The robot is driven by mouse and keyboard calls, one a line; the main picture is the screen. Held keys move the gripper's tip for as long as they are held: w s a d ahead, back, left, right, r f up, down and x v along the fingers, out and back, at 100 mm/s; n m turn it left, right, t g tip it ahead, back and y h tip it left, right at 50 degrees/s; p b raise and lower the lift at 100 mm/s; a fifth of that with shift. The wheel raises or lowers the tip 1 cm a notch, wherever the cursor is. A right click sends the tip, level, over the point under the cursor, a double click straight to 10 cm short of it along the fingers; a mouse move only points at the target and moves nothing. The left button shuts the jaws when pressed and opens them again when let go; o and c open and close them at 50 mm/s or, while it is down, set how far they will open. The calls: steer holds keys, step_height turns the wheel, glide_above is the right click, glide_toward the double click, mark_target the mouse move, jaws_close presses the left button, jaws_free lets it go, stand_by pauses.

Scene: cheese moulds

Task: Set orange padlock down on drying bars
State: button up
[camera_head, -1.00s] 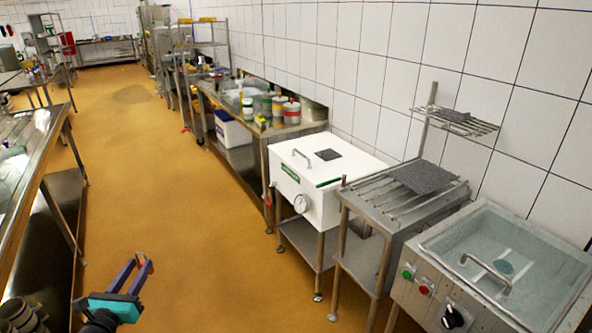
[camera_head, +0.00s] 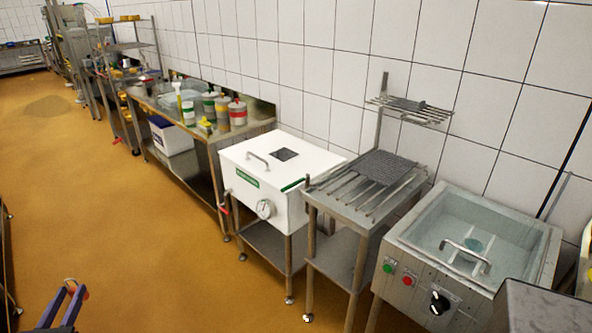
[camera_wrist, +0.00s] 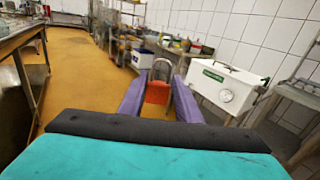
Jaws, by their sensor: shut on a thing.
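The orange padlock (camera_wrist: 158,92) is between the purple fingers of my gripper (camera_wrist: 160,98) in the wrist view, its metal shackle pointing up. In the head view my gripper (camera_head: 66,296) is at the bottom left, over the floor; only a little of the padlock shows at its tips. The gripper is shut on the padlock. The drying bars (camera_head: 349,192) are thin metal rods across a steel stand right of centre, well to the right of my gripper. A dark grey mesh mat (camera_head: 380,167) lies on their back part; the front part is bare.
A white box with a dial (camera_head: 284,178) stands left of the bars. A clear-lidded basin with control knobs (camera_head: 470,240) stands right. A small wall rack (camera_head: 411,110) hangs above the bars. Open orange floor (camera_head: 160,240) lies between my gripper and the stands.

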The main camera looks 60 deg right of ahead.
stand_by(0.3)
steer(key=s+d+r+m+g+h+p, duration=0.1)
steer(key=s+d+m+g+p, duration=0.15)
steer(key=d, duration=1.15)
steer(key=s+d+r+m+g+h+p, duration=0.15)
steer(key=s+d, duration=0.25)
steer(key=d, duration=0.9)
steer(key=s+d+r+m+g+h+p, duration=0.1)
steer(key=s+d+r+g+h+p, duration=0.15)
steer(key=d, duration=1.15)
steer(key=s+d+r+m+g+p, duration=0.1)
steer(key=s+d+m+g+p, duration=0.1)
steer(key=s+d, duration=1.1)
steer(key=s+d+m+g+y+p, duration=0.1)
steer(key=s+d+m+g+p, duration=0.2)
steer(key=s+d+g, duration=0.4)
steer(key=s+d, duration=0.3)
steer(key=s, duration=0.4)
steer(key=s+d+p, duration=0.1)
steer(key=s+d, duration=0.2)
steer(key=s, duration=0.4)
steer(key=shift+d+r+m, duration=0.3)
steer(key=shift+d+r, duration=0.1)
steer(key=shift+w+f+b, duration=0.1)
steer(key=shift+f+b, duration=0.05)
steer(key=shift+b, duration=0.35)
steer(key=shift+d+b, duration=0.2)
steer(key=shift+b, duration=0.5)
